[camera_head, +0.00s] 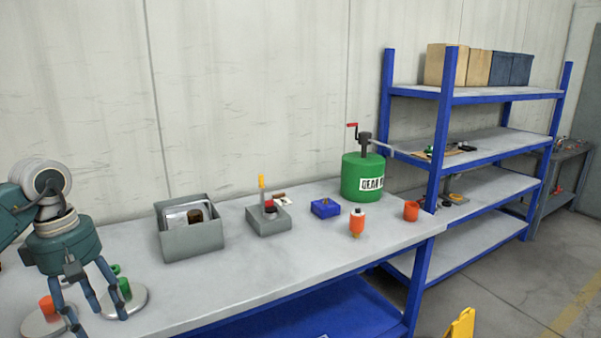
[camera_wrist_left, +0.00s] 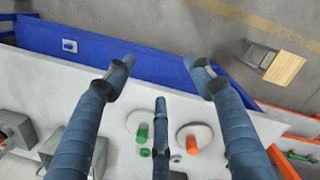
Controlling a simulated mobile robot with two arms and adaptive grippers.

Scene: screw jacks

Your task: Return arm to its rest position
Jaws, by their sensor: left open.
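My left gripper (camera_head: 98,316) hangs over the left end of the workbench (camera_head: 300,252), fingers pointing down and spread. In the left wrist view its fingers (camera_wrist_left: 162,76) are apart with nothing between them. A green screw jack (camera_head: 125,289) stands on a round grey plate beside and partly behind the fingers; it also shows in the wrist view (camera_wrist_left: 143,132). An orange screw jack (camera_head: 47,305) stands on another round plate to the left, partly hidden by a finger; the wrist view shows it too (camera_wrist_left: 191,145). My right gripper is not in view.
On the bench stand a grey bin (camera_head: 190,238), a grey block with a yellow handle (camera_head: 268,219), a blue box (camera_head: 325,208), an orange-and-white bottle (camera_head: 357,222), an orange cup (camera_head: 411,211) and a green gear oil drum (camera_head: 362,178). A blue shelf (camera_head: 470,97) stands right. The front-middle bench is clear.

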